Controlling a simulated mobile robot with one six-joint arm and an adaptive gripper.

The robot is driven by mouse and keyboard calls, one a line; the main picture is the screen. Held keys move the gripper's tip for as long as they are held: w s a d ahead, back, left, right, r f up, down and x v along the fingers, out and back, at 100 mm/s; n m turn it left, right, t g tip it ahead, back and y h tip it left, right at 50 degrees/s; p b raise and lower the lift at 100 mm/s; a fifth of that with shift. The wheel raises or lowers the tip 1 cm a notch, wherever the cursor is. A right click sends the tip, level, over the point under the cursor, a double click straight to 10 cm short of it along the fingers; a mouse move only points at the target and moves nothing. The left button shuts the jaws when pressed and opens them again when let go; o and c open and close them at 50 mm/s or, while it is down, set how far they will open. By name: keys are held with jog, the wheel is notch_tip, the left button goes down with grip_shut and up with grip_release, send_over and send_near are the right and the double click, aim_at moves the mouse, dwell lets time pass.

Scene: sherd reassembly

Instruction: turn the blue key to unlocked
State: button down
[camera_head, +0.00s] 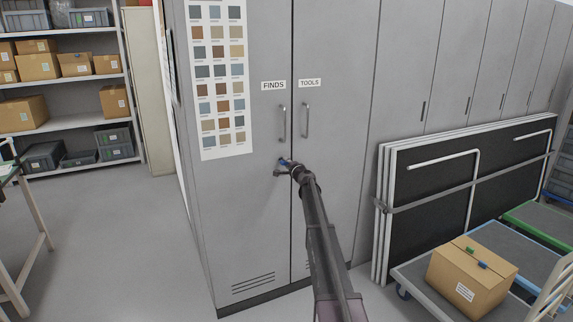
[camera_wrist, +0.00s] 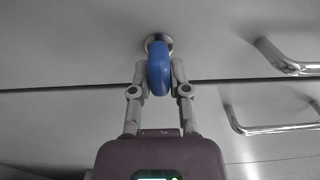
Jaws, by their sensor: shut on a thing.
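The blue key (camera_wrist: 159,74) sits in a round metal lock (camera_wrist: 157,40) on a grey cabinet door in the wrist view. My gripper (camera_wrist: 160,80) is shut on the key's head, with one finger on each side. In the head view my gripper (camera_head: 288,168) is at the FINDS door (camera_head: 262,210), below its handle, beside the seam with the TOOLS door (camera_head: 325,200). Only a little of the blue key (camera_head: 286,162) shows there. The lock's marks are not readable, so the key's turn cannot be told for certain.
Vertical handles (camera_head: 282,122) stand out from both doors above the key. Folded black-panelled tables (camera_head: 430,200) lean at the right. A trolley carries a cardboard box (camera_head: 470,278) at the lower right. The floor (camera_head: 120,240) left of the cabinet is clear.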

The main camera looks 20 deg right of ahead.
jog(key=shift+w, duration=0.1)
jog(key=c, duration=0.6)
grip_release()
jog(key=shift+s, duration=0.2)
jog(key=s, duration=1.1)
jog(key=shift+s+d, duration=0.2)
jog(key=shift+s, duration=0.15)
